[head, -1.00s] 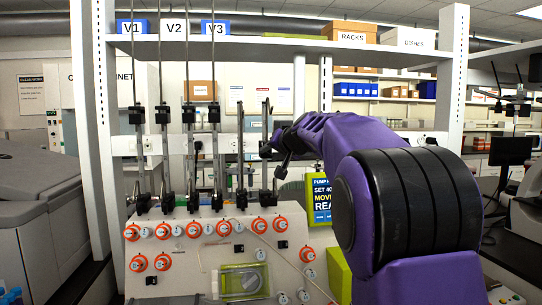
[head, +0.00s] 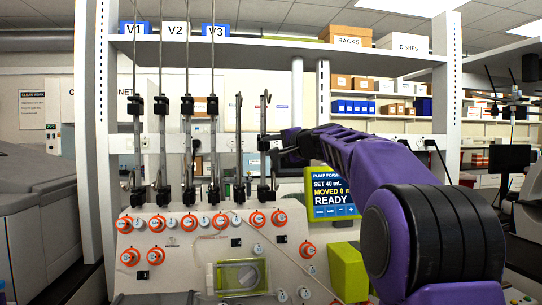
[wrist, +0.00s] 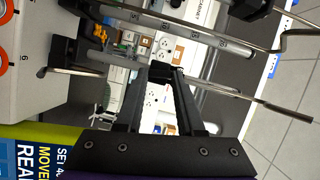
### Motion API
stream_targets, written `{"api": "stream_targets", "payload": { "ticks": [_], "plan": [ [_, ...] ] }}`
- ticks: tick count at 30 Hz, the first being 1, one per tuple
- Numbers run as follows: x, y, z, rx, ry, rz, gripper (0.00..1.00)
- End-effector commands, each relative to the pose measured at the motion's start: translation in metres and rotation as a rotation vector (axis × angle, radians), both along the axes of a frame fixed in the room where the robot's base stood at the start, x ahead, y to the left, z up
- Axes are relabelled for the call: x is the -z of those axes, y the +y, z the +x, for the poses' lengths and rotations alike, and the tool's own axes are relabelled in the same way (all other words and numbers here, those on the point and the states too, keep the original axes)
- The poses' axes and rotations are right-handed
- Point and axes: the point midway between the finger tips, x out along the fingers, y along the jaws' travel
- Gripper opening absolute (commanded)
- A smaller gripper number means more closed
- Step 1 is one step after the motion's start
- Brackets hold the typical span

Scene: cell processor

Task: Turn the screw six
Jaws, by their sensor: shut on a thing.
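A row of upright metal rods with black clamps stands on the white panel, and the sixth rod (head: 264,165) is the rightmost. My gripper (head: 272,136) reaches in from the right, level, to the black screw at that rod's upper clamp. In the wrist view, my gripper's fingers (wrist: 166,78) come together at a small black part in front of a slanting metal rod (wrist: 215,88). They are shut on it; I take it to be screw six, mostly hidden by the fingertips. A "6" label (wrist: 25,57) shows on the panel at the left.
A pump screen (head: 332,192) reading "READY" stands right of the rods, with a green block (head: 347,272) below. The white panel (head: 205,262) carries several orange-ringed ports. A white frame post (head: 445,110) and shelf (head: 270,50) surround the area.

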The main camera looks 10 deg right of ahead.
Motion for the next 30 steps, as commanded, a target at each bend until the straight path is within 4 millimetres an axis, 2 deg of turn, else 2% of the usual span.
{"api": "stream_targets", "payload": {
  "ticks": [10,28,29,30],
  "plan": [
    [0.0020,-0.0008,0.0000,0.001,0.000,0.160,0.00],
    [0.0015,-0.0004,0.0000,0.001,0.000,0.195,0.00],
    [0.0015,-0.0004,0.0000,0.001,0.000,0.195,0.42],
    [0.0015,-0.0004,0.0000,0.001,0.000,0.195,0.50]
  ]
}}
